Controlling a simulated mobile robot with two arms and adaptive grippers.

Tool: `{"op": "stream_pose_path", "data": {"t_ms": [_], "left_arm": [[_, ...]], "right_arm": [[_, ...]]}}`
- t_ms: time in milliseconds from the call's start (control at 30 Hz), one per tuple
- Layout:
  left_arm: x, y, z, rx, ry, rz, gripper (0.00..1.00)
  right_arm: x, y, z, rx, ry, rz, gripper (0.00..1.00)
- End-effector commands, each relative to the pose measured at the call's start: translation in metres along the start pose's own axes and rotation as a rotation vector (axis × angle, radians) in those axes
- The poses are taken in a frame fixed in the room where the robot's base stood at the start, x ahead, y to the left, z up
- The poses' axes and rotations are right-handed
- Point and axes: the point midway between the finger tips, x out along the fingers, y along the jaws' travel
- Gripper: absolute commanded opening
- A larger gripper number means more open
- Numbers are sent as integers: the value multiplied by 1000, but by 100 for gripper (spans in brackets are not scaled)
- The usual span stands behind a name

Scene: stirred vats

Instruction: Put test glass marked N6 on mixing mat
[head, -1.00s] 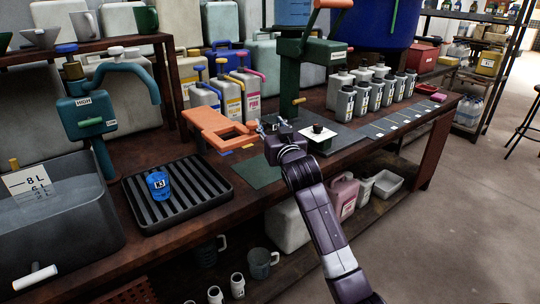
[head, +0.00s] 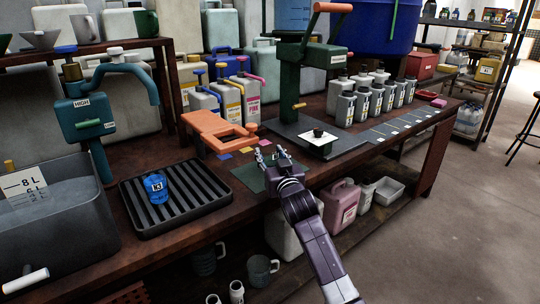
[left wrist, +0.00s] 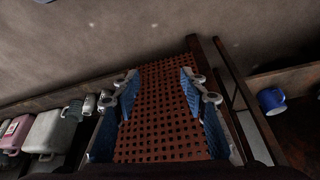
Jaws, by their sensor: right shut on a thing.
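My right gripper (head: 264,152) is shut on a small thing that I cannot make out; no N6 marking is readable. It is over or just behind a dark green mat (head: 247,177), which looks like the mixing mat. My gripper and wrist hide part of the mat. A blue glass (head: 155,187) with a white label stands on the black ribbed tray (head: 190,212); its label is hard to read now. My left gripper (left wrist: 160,82) is open and empty in the left wrist view, above a reddish perforated surface (left wrist: 160,120).
An orange stand (head: 215,128) and small coloured squares (head: 225,155) lie behind the mat. A green press (head: 290,85) and several grey bottles (head: 345,105) stand to the right. A grey vat (head: 55,225) is at left. A blue mug (left wrist: 271,100) shows in the left wrist view.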

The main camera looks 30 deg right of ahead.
Motion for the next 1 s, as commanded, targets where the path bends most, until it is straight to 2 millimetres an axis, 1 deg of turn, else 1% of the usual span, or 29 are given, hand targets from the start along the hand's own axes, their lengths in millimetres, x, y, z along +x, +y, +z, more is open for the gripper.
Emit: {"op": "stream_pose_path", "data": {"t_ms": [33, 67, 200, 433, 533, 633, 767, 800, 1000], "left_arm": [[1, 0, -1, 0, 6, 0, 40], [0, 0, -2, 0, 8, 0, 40], [0, 0, -2, 0, 7, 0, 40], [0, 0, -2, 0, 7, 0, 40], [0, 0, -1, 0, 4, 0, 40], [-2, 0, 5, 0, -22, 0, 40], [-8, -2, 27, -3, -109, -4, 40], [-11, -3, 34, -4, -138, -5, 40], [-16, -3, 28, -4, -126, -5, 40]], "right_arm": [[0, 0, 3, 0, -1, 0, 1], [0, 0, 2, 0, -2, 0, 42], [0, 0, 2, 0, -2, 0, 57], [0, 0, 2, 0, -1, 0, 57], [0, 0, -2, -1, 0, 0, 57], [-8, 0, 0, 0, -3, 0, 57], [-26, 0, -1, 0, -3, -1, 57], [-34, 0, -1, 1, -3, 0, 57], [-75, 0, 0, 0, -5, 0, 57]]}}
